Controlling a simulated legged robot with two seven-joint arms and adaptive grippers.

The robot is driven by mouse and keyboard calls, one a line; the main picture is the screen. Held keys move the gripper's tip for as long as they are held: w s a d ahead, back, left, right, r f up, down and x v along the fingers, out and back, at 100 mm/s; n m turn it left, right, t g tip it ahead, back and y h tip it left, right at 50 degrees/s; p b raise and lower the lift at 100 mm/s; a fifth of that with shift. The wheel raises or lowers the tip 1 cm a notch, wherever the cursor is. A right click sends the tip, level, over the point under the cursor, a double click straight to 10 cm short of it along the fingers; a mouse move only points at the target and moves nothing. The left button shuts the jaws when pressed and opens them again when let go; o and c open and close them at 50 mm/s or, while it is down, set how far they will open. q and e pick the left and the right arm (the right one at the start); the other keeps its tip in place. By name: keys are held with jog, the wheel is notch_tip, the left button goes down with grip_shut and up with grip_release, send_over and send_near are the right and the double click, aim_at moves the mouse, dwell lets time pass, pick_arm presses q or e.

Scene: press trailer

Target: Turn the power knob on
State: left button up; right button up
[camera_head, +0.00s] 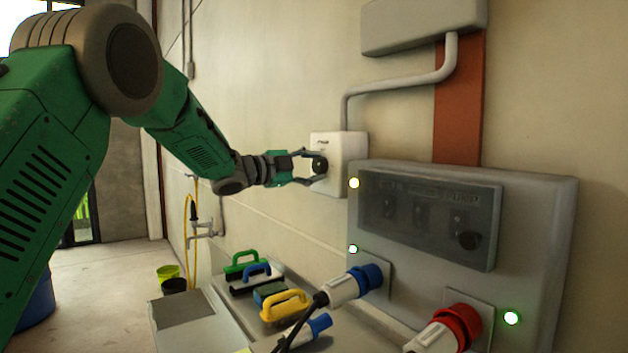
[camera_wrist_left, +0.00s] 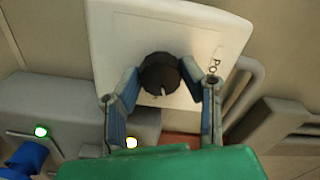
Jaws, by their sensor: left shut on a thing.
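The power knob (camera_head: 319,165) is a round black dial on a white switch box (camera_head: 350,150) fixed to the wall. My left gripper (camera_head: 312,166) reaches it from the left and is shut on the knob. In the left wrist view the knob (camera_wrist_left: 161,74) sits between the two fingertips of my left gripper (camera_wrist_left: 168,84), with a small pale mark on its lower part. The box face (camera_wrist_left: 120,35) carries partly visible "Po" lettering beside the right finger. My right gripper is not in view.
A grey panel (camera_head: 560,200) with lit lamps juts out right of the box. Blue (camera_head: 345,287) and red (camera_head: 448,328) plugs stick out below it. A bench holds several coloured-handled brushes, including a yellow one (camera_head: 285,305). A grey conduit (camera_head: 400,84) runs above the box.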

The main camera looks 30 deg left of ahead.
pick_arm(q)
jog(key=shift+f+m+b, duration=0.1)
jog(key=shift+m+b, duration=1.75)
jog(key=shift+m, duration=0.35)
jog(key=shift+f, duration=0.1)
jog(key=o, duration=1.1)
jog(key=shift+w+d, duration=0.1)
jog(key=shift+o, duration=0.2)
jog(key=shift+s, duration=0.3)
jog(key=v, duration=1.1)
jog(key=shift+a, duration=0.25)
